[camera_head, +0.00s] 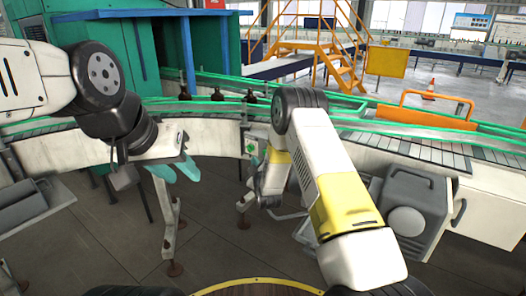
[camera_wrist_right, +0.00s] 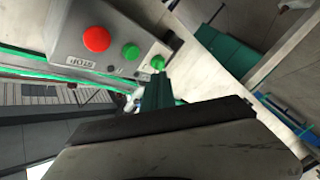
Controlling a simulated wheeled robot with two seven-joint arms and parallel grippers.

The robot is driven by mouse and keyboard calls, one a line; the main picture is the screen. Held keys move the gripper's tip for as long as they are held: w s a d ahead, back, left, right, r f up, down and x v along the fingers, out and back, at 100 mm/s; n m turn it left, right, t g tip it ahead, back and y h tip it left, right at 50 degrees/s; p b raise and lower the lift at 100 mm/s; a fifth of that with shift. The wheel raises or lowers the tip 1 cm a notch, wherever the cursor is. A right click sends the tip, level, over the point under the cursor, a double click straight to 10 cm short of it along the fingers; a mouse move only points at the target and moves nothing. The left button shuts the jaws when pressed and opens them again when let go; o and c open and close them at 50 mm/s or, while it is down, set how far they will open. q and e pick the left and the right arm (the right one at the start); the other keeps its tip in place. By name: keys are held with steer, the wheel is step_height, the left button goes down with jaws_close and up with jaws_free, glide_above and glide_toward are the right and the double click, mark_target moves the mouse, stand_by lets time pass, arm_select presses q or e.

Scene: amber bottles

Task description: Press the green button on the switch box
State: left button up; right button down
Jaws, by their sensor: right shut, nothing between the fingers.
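The switch box (camera_wrist_right: 130,30) is grey and fills the upper left of the right wrist view, with a red button (camera_wrist_right: 96,38) beside a STOP label. A green button (camera_wrist_right: 130,52) sits right of the red one, and a smaller green knob (camera_wrist_right: 158,62) is near the box's right edge. My right gripper (camera_wrist_right: 160,83) is shut and empty, its teal fingertips just below the smaller green knob; I cannot tell whether they touch it. My left gripper (camera_head: 175,171) is open and empty, left of the box.
A curved conveyor (camera_head: 215,137) with green rails runs across the middle. Several dark bottles (camera_head: 250,96) stand on it. An orange handle frame (camera_head: 425,97) and a grey machine case (camera_head: 412,205) are at the right. The floor between the arms is mostly clear.

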steer(key=shift+w+d, duration=0.65)
steer(key=shift+w, duration=0.2)
steer(key=shift+w+d, duration=0.6)
steer(key=shift+w, duration=0.2)
stand_by(0.8)
steer(key=shift+w+d, duration=0.25)
steer(key=shift+w, duration=0.1)
steer(key=shift+w+d, duration=0.25)
steer(key=shift+w, duration=0.1)
stand_by(0.8)
steer(key=shift+s+a, duration=0.5)
steer(key=shift+s, duration=0.2)
steer(key=s+a, duration=0.1)
steer(key=s, duration=0.1)
steer(key=s+a, duration=0.2)
stand_by(0.6)
